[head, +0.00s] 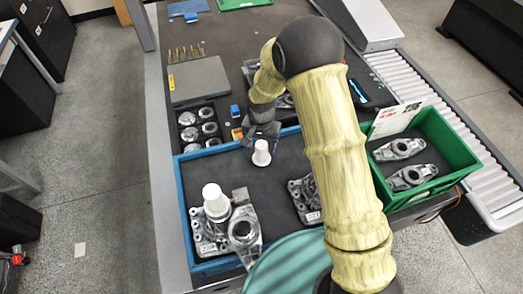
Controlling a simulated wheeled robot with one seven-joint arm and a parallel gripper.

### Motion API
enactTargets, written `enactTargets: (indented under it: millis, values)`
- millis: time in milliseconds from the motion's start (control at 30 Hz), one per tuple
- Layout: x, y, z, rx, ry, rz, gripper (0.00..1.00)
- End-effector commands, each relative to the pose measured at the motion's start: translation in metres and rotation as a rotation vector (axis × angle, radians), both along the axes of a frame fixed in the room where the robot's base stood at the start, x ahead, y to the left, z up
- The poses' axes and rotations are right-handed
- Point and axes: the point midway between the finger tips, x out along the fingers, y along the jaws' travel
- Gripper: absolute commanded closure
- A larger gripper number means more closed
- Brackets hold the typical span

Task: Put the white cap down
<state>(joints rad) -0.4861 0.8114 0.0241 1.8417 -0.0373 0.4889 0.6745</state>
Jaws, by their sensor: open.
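A white cap (261,154) stands upright on the dark floor of the blue-rimmed tray (178,195). My gripper (262,140) is open just above and behind this cap, at the end of my arm reaching in from the right. Whether the fingers still touch the cap cannot be told at this size. A second, larger-looking white cap (215,200) sits at the tray's left front, on or beside a grey metal casting.
Metal castings (243,232) lie in the tray's front left, and another (302,196) lies near my arm. A green bin (462,158) with metal parts stands at right. A dark case of round parts (198,126) lies behind the tray. Bare tray floor lies around the cap.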

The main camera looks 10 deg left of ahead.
Motion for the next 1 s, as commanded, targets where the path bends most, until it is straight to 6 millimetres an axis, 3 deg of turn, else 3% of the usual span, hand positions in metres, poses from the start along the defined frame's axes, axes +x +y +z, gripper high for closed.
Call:
enactTargets:
  millis: [433, 1000]
  values:
    - [0.000, 0.000, 0.071, 0.002, -0.002, 0.000, 0.41]
    - [0.000, 0.000, 0.077, 0.000, 0.000, 0.000, 0.41]
